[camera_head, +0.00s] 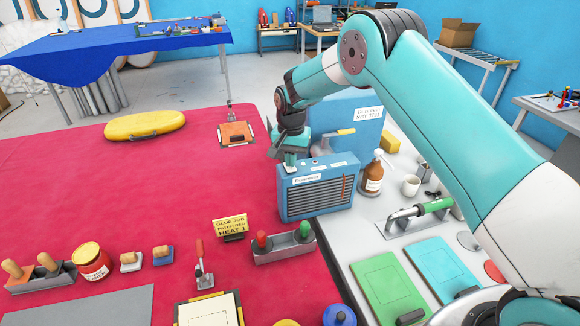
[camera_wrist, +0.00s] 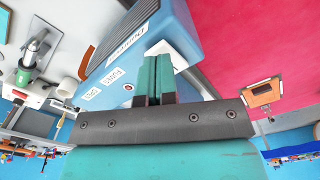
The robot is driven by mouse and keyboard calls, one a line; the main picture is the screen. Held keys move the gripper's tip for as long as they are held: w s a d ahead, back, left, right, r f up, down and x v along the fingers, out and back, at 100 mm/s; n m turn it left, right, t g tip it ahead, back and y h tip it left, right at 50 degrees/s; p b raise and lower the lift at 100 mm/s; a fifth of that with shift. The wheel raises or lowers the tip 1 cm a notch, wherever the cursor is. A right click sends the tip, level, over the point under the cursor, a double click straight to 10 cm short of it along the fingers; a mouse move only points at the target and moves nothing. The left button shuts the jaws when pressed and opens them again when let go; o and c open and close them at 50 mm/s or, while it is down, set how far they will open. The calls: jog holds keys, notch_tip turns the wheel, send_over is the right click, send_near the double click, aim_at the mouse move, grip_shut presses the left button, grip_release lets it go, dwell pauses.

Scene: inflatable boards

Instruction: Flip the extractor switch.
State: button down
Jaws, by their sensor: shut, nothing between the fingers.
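The extractor, a blue box (camera_head: 316,190) with a slatted front grille and a white label, stands at the right edge of the red tabletop. My gripper (camera_head: 290,160) points down at the box's top left corner. In the wrist view, the two teal fingers of my gripper (camera_wrist: 155,80) are shut together with nothing between them, in front of the extractor (camera_wrist: 180,30). A small round part (camera_wrist: 128,87) shows on its top panel beside small white labels. I cannot make out the switch's position, nor whether the fingertips touch the box.
A larger blue box (camera_head: 350,112) stands behind the extractor. A tool rack with red and green handles (camera_head: 284,245) and a yellow sign (camera_head: 230,227) stand in front.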

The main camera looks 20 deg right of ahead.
jog(key=shift+f+b, duration=0.45)
jog(key=shift+f, duration=0.3)
dwell(0.3)
jog(key=shift+r+p, duration=1.95)
jog(key=shift+r, duration=1.55)
